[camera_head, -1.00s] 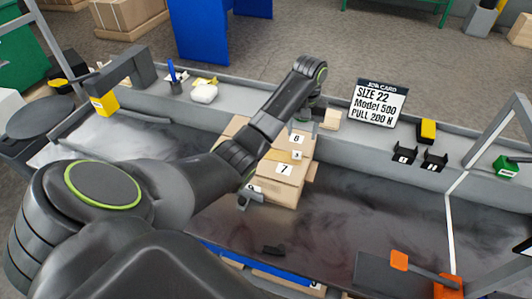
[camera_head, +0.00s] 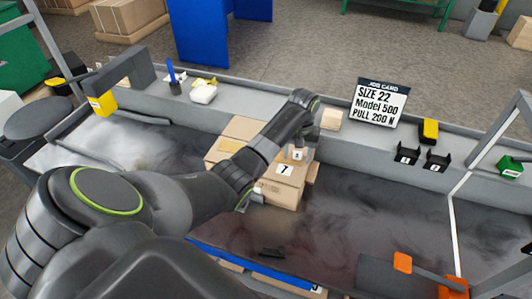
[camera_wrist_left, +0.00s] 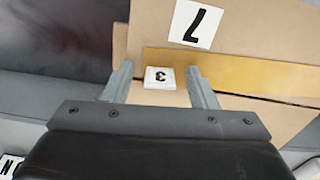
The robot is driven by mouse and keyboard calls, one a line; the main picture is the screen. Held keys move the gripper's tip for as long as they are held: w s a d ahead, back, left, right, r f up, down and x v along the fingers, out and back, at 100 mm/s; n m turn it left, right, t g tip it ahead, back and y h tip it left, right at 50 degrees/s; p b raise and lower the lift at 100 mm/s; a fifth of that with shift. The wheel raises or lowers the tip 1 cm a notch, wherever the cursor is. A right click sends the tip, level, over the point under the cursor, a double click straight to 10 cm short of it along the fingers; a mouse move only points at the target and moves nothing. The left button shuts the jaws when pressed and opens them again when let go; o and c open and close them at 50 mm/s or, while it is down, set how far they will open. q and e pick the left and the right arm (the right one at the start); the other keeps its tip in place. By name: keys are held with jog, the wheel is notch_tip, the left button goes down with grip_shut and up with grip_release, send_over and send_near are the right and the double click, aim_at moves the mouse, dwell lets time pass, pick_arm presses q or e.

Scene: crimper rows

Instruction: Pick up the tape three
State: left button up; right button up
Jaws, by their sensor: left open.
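The label marked 3 (camera_head: 298,155) shows just beside the hand end of my left arm, on top of the stacked cardboard boxes. In the left wrist view the white label 3 (camera_wrist_left: 159,78) lies between the two fingers of my left gripper (camera_wrist_left: 160,84). A golden-brown tape strip (camera_wrist_left: 250,73) runs across the cardboard beside this label. The fingers are apart, one on each side of the label, and I cannot tell whether they touch anything. In the head view my left gripper is mostly hidden by its wrist. My right gripper is not in view.
A box marked 7 (camera_head: 285,170) stands in the stack, with other cardboard beside it. A job card (camera_head: 378,102) stands on the back ledge, near two black holders (camera_head: 406,157) and a yellow item (camera_head: 429,130). The dark table is mostly clear right of the boxes.

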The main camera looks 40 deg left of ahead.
pick_arm(q)
jog(key=c, duration=1)
jog(key=shift+c, duration=0.2)
jog(key=shift+r, duration=0.15)
notch_tip(320, 180, up, 8)
jog(key=shift+r, duration=0.1)
jog(key=shift+r+p, duration=0.35)
jog(key=shift+p, duration=0.5)
jog(key=shift+r+p, duration=0.5)
